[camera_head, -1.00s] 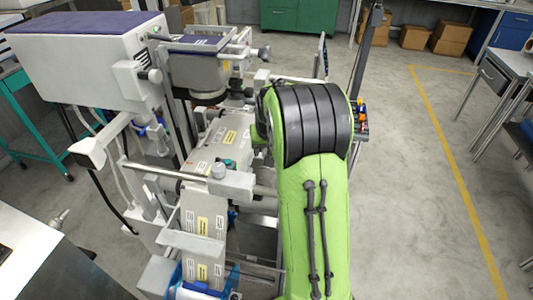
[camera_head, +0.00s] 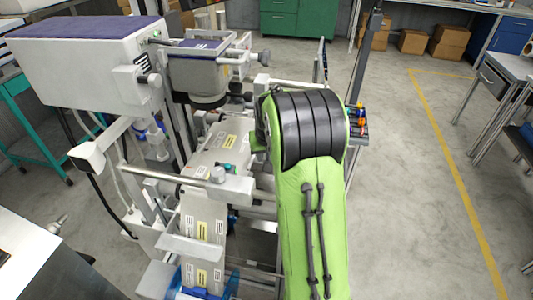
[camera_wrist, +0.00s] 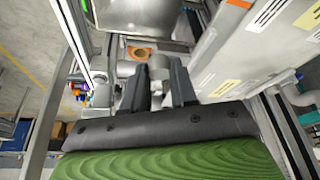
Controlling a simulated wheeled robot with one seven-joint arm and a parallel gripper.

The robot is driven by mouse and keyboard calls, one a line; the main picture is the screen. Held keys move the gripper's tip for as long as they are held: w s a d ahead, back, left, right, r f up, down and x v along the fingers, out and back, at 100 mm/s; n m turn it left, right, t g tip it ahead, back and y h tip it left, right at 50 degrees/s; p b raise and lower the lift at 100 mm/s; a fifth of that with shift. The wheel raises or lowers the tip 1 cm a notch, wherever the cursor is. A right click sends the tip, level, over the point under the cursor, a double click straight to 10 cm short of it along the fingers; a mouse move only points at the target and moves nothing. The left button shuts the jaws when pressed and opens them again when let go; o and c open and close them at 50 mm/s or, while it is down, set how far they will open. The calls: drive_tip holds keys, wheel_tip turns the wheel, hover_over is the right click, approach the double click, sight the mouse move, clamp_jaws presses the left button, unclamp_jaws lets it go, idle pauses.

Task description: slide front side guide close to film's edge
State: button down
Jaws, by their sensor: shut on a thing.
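The film (camera_head: 201,215), pale with white and yellow labels, runs through the machine left of my arm in the head view. In the wrist view a labelled pale surface (camera_wrist: 255,60) lies at the upper right. A grey block with a round knob (camera_head: 235,188) sits on a cross rod at the film's right edge, apparently a side guide. In the wrist view my gripper (camera_wrist: 156,70) has its dark fingers on both sides of a small grey rounded part (camera_wrist: 158,72), apparently the front side guide. My arm hides the gripper in the head view.
A white machine box (camera_head: 85,50) with a purple top stands at upper left. Steel rods and frame bars surround the film path closely. Small coloured items (camera_head: 358,122) sit on a shelf beyond my arm. Grey floor (camera_head: 410,180) to the right is clear.

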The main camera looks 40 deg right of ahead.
drive_tip(key=shift+w+a, duration=0.5)
drive_tip(key=shift+w, duration=0.1)
drive_tip(key=c, duration=0.9)
unclamp_jaws()
drive_tip(key=p+v, duration=0.4)
drive_tip(key=v, duration=1.1)
drive_tip(key=shift+s+r, duration=0.2)
drive_tip(key=shift+r, duration=0.15)
drive_tip(key=s+a+r+n+t+y+p, duration=0.1)
drive_tip(key=s+a+r+n+p, duration=0.1)
drive_tip(key=s+a+r, duration=0.3)
drive_tip(key=s+a+r+n+p, duration=0.1)
drive_tip(key=s+a+r+p, duration=0.1)
drive_tip(key=s+a, duration=0.6)
drive_tip(key=s, duration=0.2)
drive_tip(key=s+a+n+p, duration=0.1)
drive_tip(key=s+a, duration=0.1)
drive_tip(key=s, duration=0.2)
drive_tip(key=s+a+f+n+y, duration=0.1)
drive_tip(key=s+a, duration=0.1)
drive_tip(key=s, duration=0.1)
drive_tip(key=shift+s+t, duration=0.15)
drive_tip(key=shift+t, duration=0.15)
